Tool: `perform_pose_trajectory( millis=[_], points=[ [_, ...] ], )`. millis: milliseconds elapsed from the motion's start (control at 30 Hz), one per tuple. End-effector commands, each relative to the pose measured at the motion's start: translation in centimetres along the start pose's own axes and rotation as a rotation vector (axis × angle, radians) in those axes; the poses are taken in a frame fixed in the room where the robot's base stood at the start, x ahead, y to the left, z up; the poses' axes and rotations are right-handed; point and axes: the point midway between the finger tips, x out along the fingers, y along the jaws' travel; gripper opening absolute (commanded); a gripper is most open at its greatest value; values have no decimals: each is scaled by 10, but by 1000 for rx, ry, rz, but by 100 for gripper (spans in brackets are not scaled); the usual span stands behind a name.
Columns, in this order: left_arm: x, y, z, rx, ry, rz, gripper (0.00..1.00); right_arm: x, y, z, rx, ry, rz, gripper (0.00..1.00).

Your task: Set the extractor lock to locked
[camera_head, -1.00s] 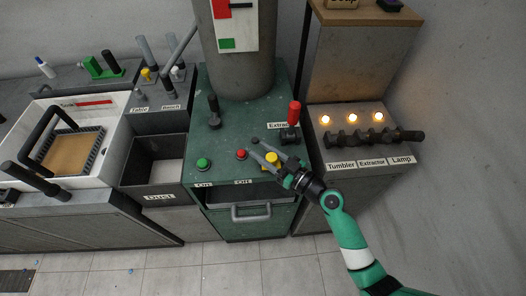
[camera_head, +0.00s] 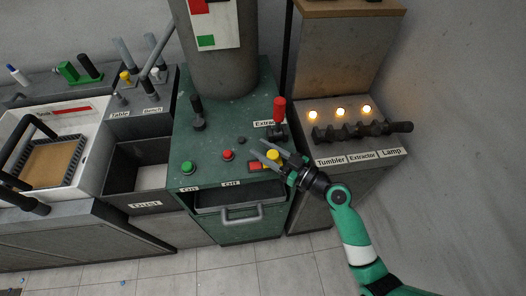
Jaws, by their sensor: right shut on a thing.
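The green extractor cabinet (camera_head: 215,130) stands in the middle. A small yellow knob (camera_head: 273,155) is near the right end of its front edge, and I take it to be the extractor lock. A red patch (camera_head: 257,167) shows just left of and below the knob. My right gripper (camera_head: 257,149) comes from the lower right and is shut on the yellow knob, with its fingertips reaching past it. The fingers partly hide the knob and its mount. My left gripper is not in view.
A red-handled lever (camera_head: 279,110) stands behind the gripper. A green button (camera_head: 187,168) and a red button (camera_head: 228,155) lie to its left. A bank of dark knobs (camera_head: 355,132) under lit lamps is at right. A grey drawer handle (camera_head: 243,214) is below.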

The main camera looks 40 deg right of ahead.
Motion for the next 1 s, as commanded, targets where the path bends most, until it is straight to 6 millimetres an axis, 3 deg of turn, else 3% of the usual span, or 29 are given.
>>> perform_pose_trajectory(
  millis=[300,333,500,833,1000],
  points=[
    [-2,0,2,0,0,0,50,-1,1,0,-2,-2,-6,0],
    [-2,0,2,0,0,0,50,-1,1,0,-2,-2,-6,42],
    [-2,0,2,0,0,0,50,-1,1,0,-2,-2,-7,72],
    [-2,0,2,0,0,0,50,-3,0,0,-1,-2,-8,72],
    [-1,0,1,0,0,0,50,-28,1,0,-1,-2,-4,72]
  ],
)
